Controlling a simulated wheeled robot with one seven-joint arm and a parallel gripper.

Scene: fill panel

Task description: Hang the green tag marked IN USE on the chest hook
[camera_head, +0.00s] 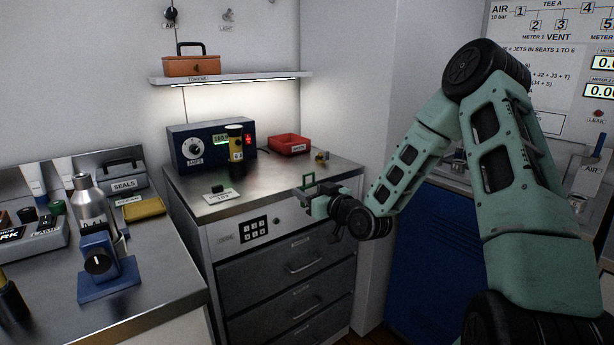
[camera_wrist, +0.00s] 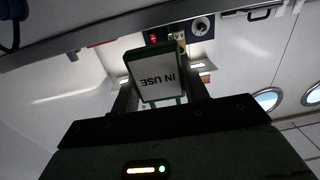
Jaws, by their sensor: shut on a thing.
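The green-framed tag (camera_wrist: 152,77) has a pale face reading IN USE, upside down in the wrist view. My gripper (camera_wrist: 160,98) is shut on it, with a finger at each side of its lower part. In the head view the tag (camera_head: 308,181) shows as a small green outline above my gripper (camera_head: 312,193), in front of the top right of the grey drawer chest (camera_head: 285,252). I cannot make out the chest hook; my gripper and arm cover the chest's upper right front.
On the chest top stand a blue meter box (camera_head: 205,147), a yellow-black cylinder (camera_head: 235,142), a red tray (camera_head: 289,143) and a small brass part (camera_head: 322,157). A keypad (camera_head: 257,229) is on the chest front. A bench with a bottle (camera_head: 90,203) is at left.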

